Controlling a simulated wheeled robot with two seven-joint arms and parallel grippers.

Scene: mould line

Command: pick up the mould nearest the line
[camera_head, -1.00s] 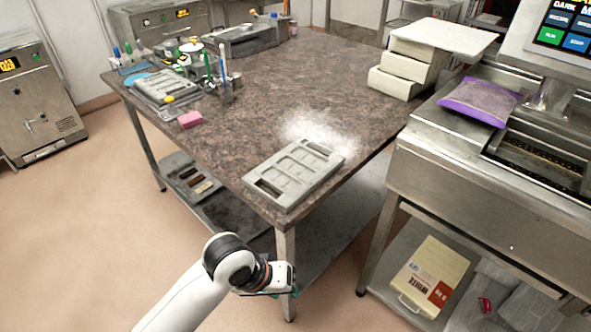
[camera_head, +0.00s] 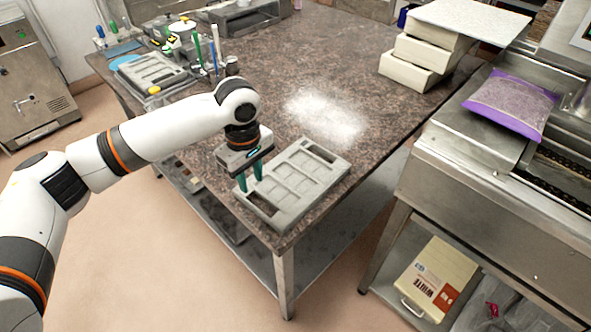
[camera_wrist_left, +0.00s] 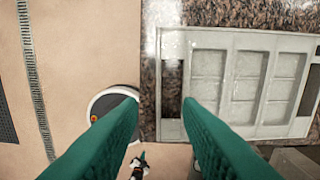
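A grey rectangular mould (camera_head: 306,172) with several shallow compartments lies flat on the near corner of the brown stone-topped table (camera_head: 300,60). It is the mould nearest the machine at right. My left gripper (camera_head: 250,184) points down at the mould's left end, its two green fingers apart. Contact cannot be told.
Another grey mould (camera_head: 156,74) lies at the table's far left, beside a holder with tools (camera_head: 212,60). White boxes (camera_head: 420,55) stand stacked at the far right. The steel machine (camera_head: 470,150) carries a purple bag (camera_head: 510,100).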

